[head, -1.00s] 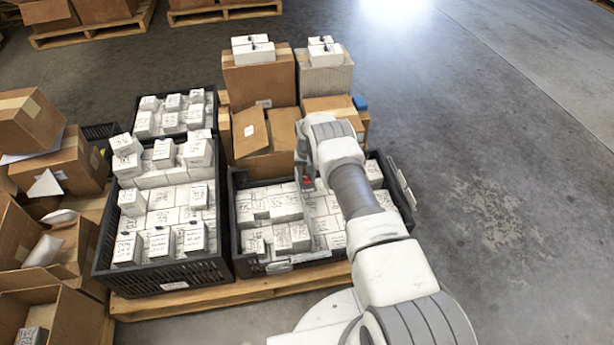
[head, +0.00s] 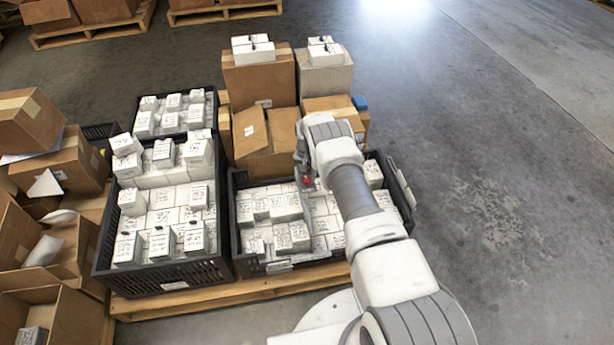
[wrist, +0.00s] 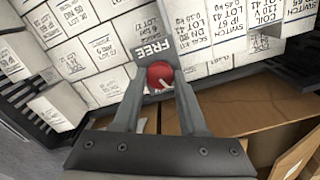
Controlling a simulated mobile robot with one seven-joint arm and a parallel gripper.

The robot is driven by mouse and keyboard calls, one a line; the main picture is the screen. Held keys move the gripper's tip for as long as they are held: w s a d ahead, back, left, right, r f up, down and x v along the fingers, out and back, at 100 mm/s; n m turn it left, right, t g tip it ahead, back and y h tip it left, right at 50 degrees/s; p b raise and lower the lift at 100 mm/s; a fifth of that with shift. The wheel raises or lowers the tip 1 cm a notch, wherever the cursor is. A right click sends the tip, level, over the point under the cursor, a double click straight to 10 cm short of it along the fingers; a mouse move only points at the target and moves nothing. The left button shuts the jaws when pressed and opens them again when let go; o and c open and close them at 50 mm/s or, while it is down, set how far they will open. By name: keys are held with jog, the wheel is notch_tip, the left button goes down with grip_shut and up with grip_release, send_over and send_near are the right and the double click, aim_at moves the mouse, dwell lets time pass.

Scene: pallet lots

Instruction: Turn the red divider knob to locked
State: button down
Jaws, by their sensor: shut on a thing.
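The red divider knob (wrist: 160,74) sits between the fingertips of my gripper (wrist: 159,82) in the wrist view. My gripper is shut on it, one finger on each side. A dark label reading FREE (wrist: 101,45) lies just beyond the knob. In the head view the red knob (head: 307,181) shows as a small spot beside my wrist, over the right black crate (head: 233,205). My arm hides part of that crate and most of the gripper there.
White labelled boxes (head: 285,206) fill the right crate around the knob. A second black crate (head: 160,279) with white boxes stands to its left. Cardboard boxes (head: 258,85) are stacked behind. Open cartons (head: 60,318) stand at the left. The floor at the right is clear.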

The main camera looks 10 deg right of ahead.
aim_at(307, 179)
jog(key=shift+c, duration=2.2)
grip_release()
jog(key=shift+r, duration=0.1)
notch_tip(307, 179, up, 17)
jog(key=p, duration=0.6)
jog(key=shift+r, duration=0.1)
